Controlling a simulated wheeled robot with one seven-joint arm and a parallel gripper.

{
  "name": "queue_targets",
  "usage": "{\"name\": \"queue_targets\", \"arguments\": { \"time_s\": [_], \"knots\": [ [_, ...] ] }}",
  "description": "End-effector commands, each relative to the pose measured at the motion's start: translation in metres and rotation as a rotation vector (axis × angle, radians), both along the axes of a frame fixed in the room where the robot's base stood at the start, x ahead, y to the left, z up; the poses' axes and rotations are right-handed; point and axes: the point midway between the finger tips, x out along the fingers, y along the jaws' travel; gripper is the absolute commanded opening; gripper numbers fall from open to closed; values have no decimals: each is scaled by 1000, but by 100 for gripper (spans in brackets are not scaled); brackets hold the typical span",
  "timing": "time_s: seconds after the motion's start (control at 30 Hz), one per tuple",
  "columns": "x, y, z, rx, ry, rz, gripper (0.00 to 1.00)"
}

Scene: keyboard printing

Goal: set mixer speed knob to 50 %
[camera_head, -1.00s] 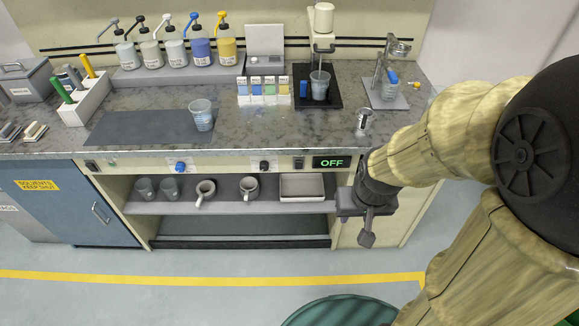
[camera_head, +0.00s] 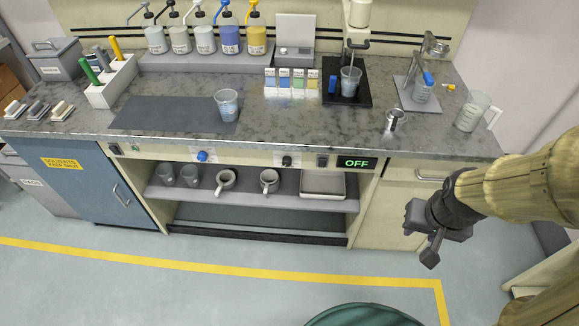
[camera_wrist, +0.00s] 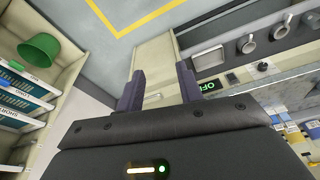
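A black knob (camera_head: 287,160) sits on the front panel under the counter edge, left of a dark switch (camera_head: 322,161) and a display reading OFF (camera_head: 357,163). Its pointer and label are too small to read. A blue knob (camera_head: 203,156) is farther left on the same panel. The mixer (camera_head: 357,45) stands above a cup (camera_head: 350,79) on a black base. My gripper (camera_head: 430,250) is right of and below the display, in front of the cabinet, apart from both knobs. In the wrist view its two fingers (camera_wrist: 160,90) are spread with nothing between; the black knob (camera_wrist: 262,66) shows beyond them.
Mugs and a tray (camera_head: 323,184) stand on the shelf below the panel. A metal cup (camera_head: 395,120) and a clear jug (camera_head: 473,112) stand near the counter's right end. A green round object (camera_head: 362,315) is at the bottom. The floor before the cabinets is otherwise open.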

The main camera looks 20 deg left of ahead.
Motion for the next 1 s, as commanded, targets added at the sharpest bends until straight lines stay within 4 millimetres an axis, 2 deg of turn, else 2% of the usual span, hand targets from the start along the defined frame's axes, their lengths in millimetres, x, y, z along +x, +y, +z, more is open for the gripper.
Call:
{"name": "queue_targets", "arguments": {
  "time_s": [0.03, 0.1, 0.23, 0.37, 0.5, 0.7, 0.87, 1.0],
  "knots": [
    [0, 0, 0, 0, 0, 0, 42],
    [2, 1, -2, 1, -5, 3, 54],
    [17, 14, -19, 12, -50, 28, 54],
    [51, 44, -50, 37, -159, 79, 54],
    [94, 92, -90, 73, -326, 141, 54],
    [140, 165, -140, 113, -569, 207, 54],
    [160, 221, -178, 130, -760, 240, 54],
    [164, 267, -211, 133, -924, 259, 54]
  ]
}}
